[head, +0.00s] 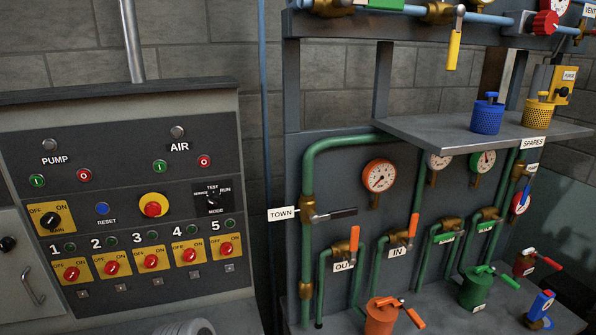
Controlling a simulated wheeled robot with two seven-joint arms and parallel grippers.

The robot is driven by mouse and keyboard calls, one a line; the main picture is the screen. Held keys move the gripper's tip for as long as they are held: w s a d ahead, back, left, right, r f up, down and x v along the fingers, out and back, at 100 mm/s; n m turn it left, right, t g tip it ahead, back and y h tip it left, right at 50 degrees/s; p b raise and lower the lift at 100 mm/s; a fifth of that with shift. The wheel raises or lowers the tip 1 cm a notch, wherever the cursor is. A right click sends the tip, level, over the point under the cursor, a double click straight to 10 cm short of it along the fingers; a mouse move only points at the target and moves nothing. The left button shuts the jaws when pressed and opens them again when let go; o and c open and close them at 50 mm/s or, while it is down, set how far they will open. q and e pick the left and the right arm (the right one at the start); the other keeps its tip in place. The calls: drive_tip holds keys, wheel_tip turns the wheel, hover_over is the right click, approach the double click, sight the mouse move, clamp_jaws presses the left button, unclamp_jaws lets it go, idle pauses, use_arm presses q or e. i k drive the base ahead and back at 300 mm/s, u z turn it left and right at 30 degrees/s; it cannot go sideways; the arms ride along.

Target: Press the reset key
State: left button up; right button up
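The reset key is a round blue button (102,208) on the dark face of the control panel (130,222) at the left of the head view. The label RESET stands just below it. It sits between the yellow MAIN switch plate (51,216) on its left and a red mushroom button on a yellow ring (153,206) on its right. Nothing covers the key. Neither of my grippers shows in the head view. I cannot tell from this one view whether the key is pressed in.
Below the key is a row of numbered red rotary switches (112,265). A black mode dial (213,199) is further right. Green pipes (309,240) with valves and gauges fill the right side, under a grey shelf (440,135) holding blue and yellow baskets.

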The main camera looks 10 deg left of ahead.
sight(102, 209)
drive_tip(key=u, duration=1.45)
